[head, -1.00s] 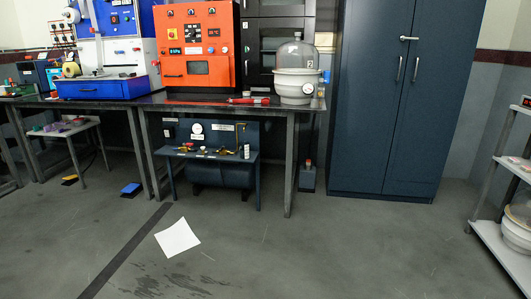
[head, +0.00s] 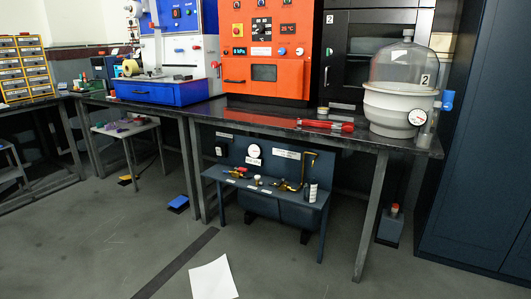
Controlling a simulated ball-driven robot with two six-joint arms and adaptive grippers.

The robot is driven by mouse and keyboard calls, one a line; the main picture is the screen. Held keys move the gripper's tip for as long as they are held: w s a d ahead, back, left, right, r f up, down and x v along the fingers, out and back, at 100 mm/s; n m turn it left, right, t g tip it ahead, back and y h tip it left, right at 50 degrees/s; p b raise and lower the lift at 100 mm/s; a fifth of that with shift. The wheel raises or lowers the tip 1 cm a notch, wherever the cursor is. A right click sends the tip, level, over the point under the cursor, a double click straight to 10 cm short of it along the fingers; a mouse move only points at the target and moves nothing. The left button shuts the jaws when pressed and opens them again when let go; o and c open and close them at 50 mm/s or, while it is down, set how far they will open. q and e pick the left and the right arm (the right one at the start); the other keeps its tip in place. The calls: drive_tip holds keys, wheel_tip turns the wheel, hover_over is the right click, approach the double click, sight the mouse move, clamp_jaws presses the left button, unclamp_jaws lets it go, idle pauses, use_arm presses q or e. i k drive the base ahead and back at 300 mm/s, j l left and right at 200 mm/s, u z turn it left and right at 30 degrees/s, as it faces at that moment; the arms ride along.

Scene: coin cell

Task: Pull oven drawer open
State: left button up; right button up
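I cannot tell which front is the oven drawer; nothing there appears pulled out. A blue drawer-like box (head: 162,92) with a dark handle sits under the blue and white machine at left. Neither of my grippers is in view.
A domed white vessel (head: 392,108) with a gauge and a red tool (head: 326,125) lie on the bench (head: 255,112). A low blue stand (head: 265,190) is underneath. White paper (head: 212,279) lies on the floor.

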sight(277, 78)
drive_tip(key=i+j+u, duration=0.2)
drive_tip(key=i+u, duration=0.25)
drive_tip(key=i, duration=0.15)
drive_tip(key=i+u, duration=0.4)
drive_tip(key=i, duration=0.25)
drive_tip(key=i+l+u, duration=0.2)
drive_tip(key=i+u, duration=0.25)
drive_tip(key=i, duration=0.2)
